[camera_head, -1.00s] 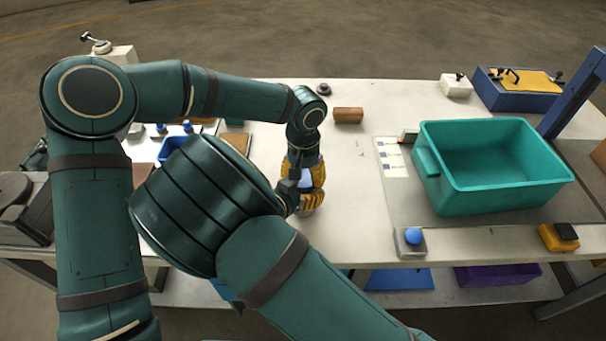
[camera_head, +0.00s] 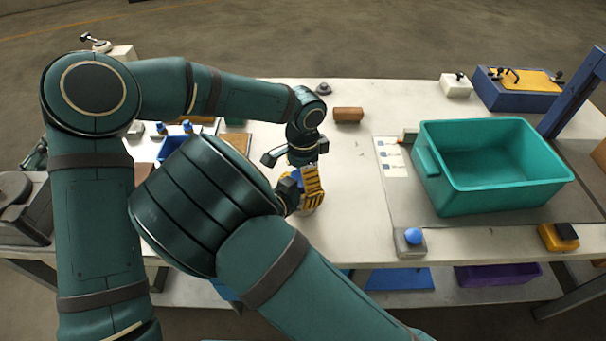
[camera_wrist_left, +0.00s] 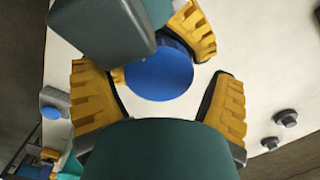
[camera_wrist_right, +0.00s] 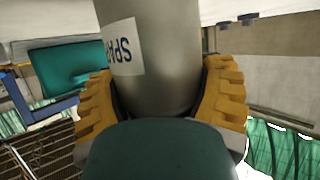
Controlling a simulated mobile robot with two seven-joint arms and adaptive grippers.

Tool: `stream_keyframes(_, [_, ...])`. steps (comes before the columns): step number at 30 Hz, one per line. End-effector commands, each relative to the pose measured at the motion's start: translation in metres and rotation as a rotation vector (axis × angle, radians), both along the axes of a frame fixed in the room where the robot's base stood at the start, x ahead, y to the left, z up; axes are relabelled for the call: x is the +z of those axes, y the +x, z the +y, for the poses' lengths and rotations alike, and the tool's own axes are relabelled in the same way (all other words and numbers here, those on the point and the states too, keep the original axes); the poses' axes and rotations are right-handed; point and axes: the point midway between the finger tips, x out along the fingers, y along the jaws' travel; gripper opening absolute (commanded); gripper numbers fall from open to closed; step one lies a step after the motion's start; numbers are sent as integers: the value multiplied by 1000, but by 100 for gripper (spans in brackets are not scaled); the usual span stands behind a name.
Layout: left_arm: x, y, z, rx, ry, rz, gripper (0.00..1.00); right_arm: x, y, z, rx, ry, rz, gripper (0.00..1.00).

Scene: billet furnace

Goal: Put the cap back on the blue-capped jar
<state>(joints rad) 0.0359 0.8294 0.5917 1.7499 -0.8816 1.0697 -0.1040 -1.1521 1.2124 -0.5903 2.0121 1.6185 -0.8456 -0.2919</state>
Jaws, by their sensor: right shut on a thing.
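My right gripper (camera_head: 300,190) is shut on a grey jar (camera_wrist_right: 155,60) with a white label, held between its yellow fingers in the right wrist view. The jar's top is out of that view. In the left wrist view a round blue cap (camera_wrist_left: 160,74) appears to sit on the jar's top, with a yellow finger of the right gripper beside it. I cannot tell how firmly it is seated. My left gripper (camera_head: 296,160) is open and empty just above the cap, its fingers spread to both sides and apart from it. The arms hide most of the jar in the head view.
A teal bin (camera_head: 430,183) stands on the right of the table. A brown block (camera_head: 348,115) lies at the back.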

Motion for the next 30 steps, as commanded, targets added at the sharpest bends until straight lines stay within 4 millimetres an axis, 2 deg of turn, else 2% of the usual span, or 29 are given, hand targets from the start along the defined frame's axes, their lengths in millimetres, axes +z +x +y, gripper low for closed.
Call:
stream_keyframes(9, [3,0,-1,1,0,-1,85,0,0,0,0,-1,-1,0])
stream_keyframes(21, [45,1,-1,1,0,-1,85,0,0,0,0,0,0,0])
stream_keyframes(28, [46,1,-1,0,0,0,85,0,0,0,0,-1,-1,0])
stream_keyframes(30, [46,0,-1,2,-1,0,94,0,0,0,0,0,0,0])
